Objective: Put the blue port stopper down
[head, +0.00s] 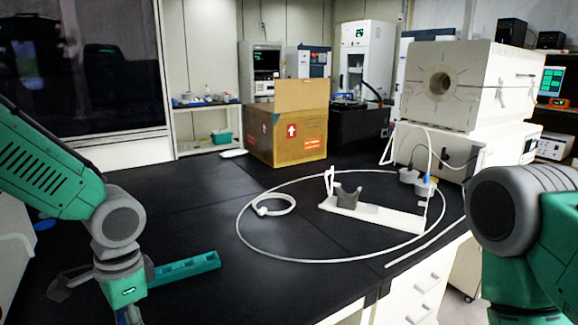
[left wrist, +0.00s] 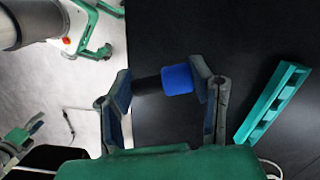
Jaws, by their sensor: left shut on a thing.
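The blue port stopper (left wrist: 177,79) has a blue end and a black end. In the left wrist view it lies crosswise between the two fingers of my left gripper (left wrist: 160,76), which is shut on it. Black tabletop shows behind it, close to the table's edge; its height above the top is hard to judge. In the head view my left gripper is at the lower left, its fingertips cut off by the bottom edge, and the stopper cannot be made out. My right arm shows at the right edge, but its gripper is outside the frame.
A green slotted holder (head: 185,269) lies right of my left gripper, also in the left wrist view (left wrist: 273,103). A white tube loop (head: 240,225) surrounds a white stand (head: 372,215). A cardboard box (head: 290,130) and white furnace (head: 470,85) stand farther back. The middle tabletop (head: 190,215) is clear.

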